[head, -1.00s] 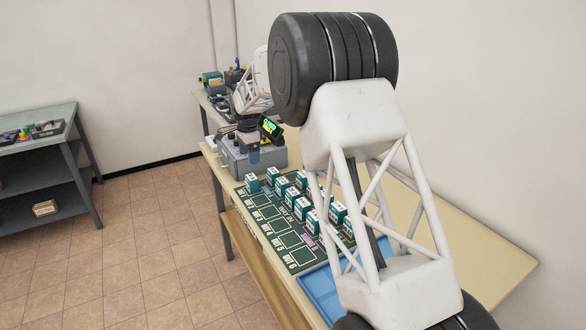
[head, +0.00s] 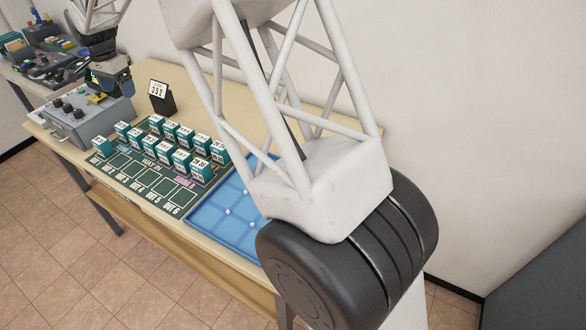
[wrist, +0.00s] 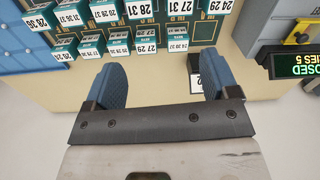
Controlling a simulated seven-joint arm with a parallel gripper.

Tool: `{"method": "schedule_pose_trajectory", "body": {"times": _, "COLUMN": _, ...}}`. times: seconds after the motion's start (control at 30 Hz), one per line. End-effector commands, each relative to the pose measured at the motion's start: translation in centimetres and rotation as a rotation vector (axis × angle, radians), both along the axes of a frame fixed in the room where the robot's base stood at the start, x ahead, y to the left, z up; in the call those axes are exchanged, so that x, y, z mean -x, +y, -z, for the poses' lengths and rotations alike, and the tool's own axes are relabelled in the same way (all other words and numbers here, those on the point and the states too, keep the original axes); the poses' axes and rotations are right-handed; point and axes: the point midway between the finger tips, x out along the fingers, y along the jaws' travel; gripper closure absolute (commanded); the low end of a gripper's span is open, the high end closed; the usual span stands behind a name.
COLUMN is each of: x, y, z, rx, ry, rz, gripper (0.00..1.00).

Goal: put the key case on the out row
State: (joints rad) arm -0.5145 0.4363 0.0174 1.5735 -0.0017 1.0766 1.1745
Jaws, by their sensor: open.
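Several teal cases with white numbered tops stand in two rows on the green mat (head: 140,172); I cannot tell which is the key case. One teal case (head: 101,146) stands apart at the OUT 1 end. The out row (head: 135,177), with cells marked up to OUT 6, runs along the mat's front edge; its other cells look empty. My gripper (head: 118,85) is above the far end of the table by the grey control box. In the wrist view, my gripper (wrist: 163,78) is open and empty, with several cases (wrist: 90,46) beyond its fingers.
A black stand (head: 161,97) with a number card is behind the cases; it sits near one finger in the wrist view. The grey control box (head: 85,118) is left of the mat, its display (wrist: 296,65) lit green. A blue tray (head: 215,215) lies to the right.

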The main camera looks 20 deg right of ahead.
Motion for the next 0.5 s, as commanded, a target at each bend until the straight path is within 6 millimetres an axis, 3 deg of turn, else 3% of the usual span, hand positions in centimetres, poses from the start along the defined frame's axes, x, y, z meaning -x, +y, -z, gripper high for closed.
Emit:
{"method": "schedule_pose_trajectory", "body": {"times": 0.1, "x": 1.4, "y": -3.5, "z": -2.0, "rx": -0.003, "ry": -0.011, "rz": -0.026, "gripper": 0.19}}
{"method": "schedule_pose_trajectory", "body": {"times": 0.5, "x": 7.1, "y": -14.2, "z": -6.8, "rx": -0.004, "ry": -0.044, "rz": -0.128, "gripper": 0.19}}
